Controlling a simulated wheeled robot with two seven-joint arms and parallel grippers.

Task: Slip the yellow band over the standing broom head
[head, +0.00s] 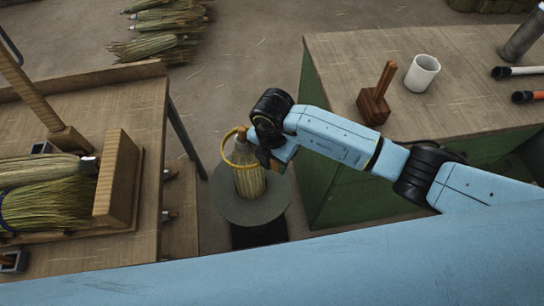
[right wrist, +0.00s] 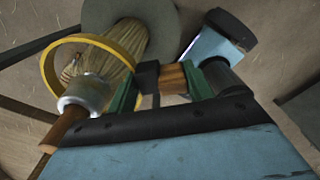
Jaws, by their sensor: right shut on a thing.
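The broom head (head: 250,181) stands upright, straw bristles down, on a round grey stand (head: 223,203). In the right wrist view its bristles (right wrist: 122,48), silver collar (right wrist: 85,92) and wooden stub (right wrist: 62,130) show. The yellow band (head: 227,157) is a stiff ring at the broom's neck; it also shows in the right wrist view (right wrist: 45,65). The neck appears within the ring, but I cannot tell whether it fully encircles it. My right gripper (head: 278,150) is shut on a wooden grip (right wrist: 172,78) at the band's side, just right of the broom. My left gripper is out of view.
A left bench (head: 70,110) holds a wooden block (head: 118,180) and straw bundles (head: 40,205). A right table (head: 340,60) holds a wooden mallet (head: 376,100) and white mug (head: 422,73). More bundles (head: 160,25) lie on the floor behind. Floor is clear behind the stand.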

